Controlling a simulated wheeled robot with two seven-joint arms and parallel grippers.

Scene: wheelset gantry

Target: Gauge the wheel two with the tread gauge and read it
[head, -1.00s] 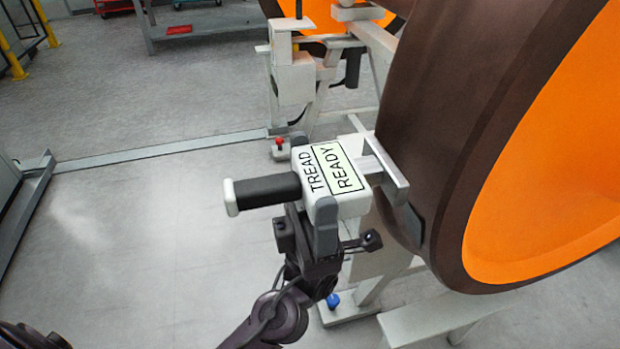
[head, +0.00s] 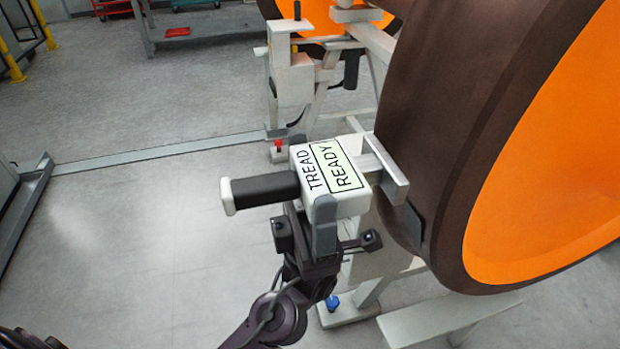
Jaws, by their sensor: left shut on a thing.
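The tread gauge (head: 300,178) is a white box with a black handle on its left and a metal head on its right. Its top label reads "TREAD" and its screen reads "READY". My left gripper (head: 311,190) is shut on the gauge's body, with one finger on its far side and one on its near side. A large wheel (head: 430,110) with a dark brown tread and orange face fills the right. The gauge's head is right beside the tread; I cannot tell whether they touch. My right gripper is not in view.
A pale stand (head: 375,265) with a blue knob (head: 332,302) is below the gauge. Another stand (head: 292,80) with a red knob is behind, near a second orange wheel (head: 325,22). A grey floor rail (head: 150,153) crosses the left.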

